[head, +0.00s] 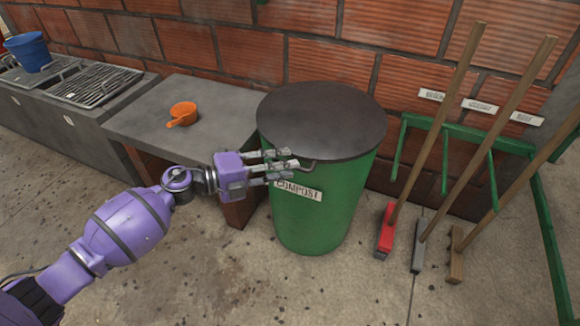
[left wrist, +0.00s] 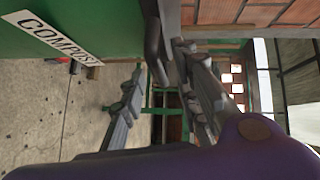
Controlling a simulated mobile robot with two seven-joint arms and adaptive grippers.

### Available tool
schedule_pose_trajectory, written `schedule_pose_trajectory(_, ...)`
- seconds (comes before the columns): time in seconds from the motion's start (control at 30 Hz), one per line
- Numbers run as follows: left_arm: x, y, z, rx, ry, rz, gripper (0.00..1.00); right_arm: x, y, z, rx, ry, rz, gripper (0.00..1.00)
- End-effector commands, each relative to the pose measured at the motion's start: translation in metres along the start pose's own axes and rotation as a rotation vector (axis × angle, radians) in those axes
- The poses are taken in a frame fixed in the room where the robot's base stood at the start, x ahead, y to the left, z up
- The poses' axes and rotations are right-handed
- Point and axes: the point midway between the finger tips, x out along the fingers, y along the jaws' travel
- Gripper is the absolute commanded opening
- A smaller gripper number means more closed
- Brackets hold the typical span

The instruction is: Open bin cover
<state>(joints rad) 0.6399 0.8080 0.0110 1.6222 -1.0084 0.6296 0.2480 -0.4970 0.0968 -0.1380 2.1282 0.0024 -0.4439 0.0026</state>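The green compost bin (head: 325,215) stands upright with its dark grey round cover (head: 322,115) lying flat on top. A dark handle (head: 306,165) sticks out at the cover's front edge. My left gripper (head: 288,166) is at this front edge, above the "COMPOST" label, with its fingers spread. In the left wrist view the fingers (left wrist: 160,90) are clearly apart, and the handle (left wrist: 154,55) shows close to the right-hand finger. I cannot tell whether they touch. My right gripper is in neither view.
A low grey counter (head: 150,118) with an orange scoop (head: 182,115) stands left of the bin. A blue bucket (head: 28,52) and metal grates lie farther left. Green rack (head: 490,145) and long-handled tools stand to the right. A brick wall (head: 240,45) is behind.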

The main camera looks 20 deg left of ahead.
Motion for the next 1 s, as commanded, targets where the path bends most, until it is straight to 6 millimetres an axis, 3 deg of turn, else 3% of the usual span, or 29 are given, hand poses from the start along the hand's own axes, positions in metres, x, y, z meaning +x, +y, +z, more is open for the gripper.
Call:
schedule_pose_trajectory(0.2,0.021,0.001,0.000,-0.002,0.000,0.000,0.29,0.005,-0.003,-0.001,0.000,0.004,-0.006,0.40)
schedule_pose_trajectory(0.47,0.022,0.000,0.000,-0.003,-0.001,0.000,0.29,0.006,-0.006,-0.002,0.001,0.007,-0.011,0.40)
schedule_pose_trajectory(0.73,0.022,0.001,0.000,-0.003,-0.001,0.000,0.00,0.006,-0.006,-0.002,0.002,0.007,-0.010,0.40)
schedule_pose_trajectory(1.0,0.022,0.001,0.000,-0.005,-0.001,0.000,0.00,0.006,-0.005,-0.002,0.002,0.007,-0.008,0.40)
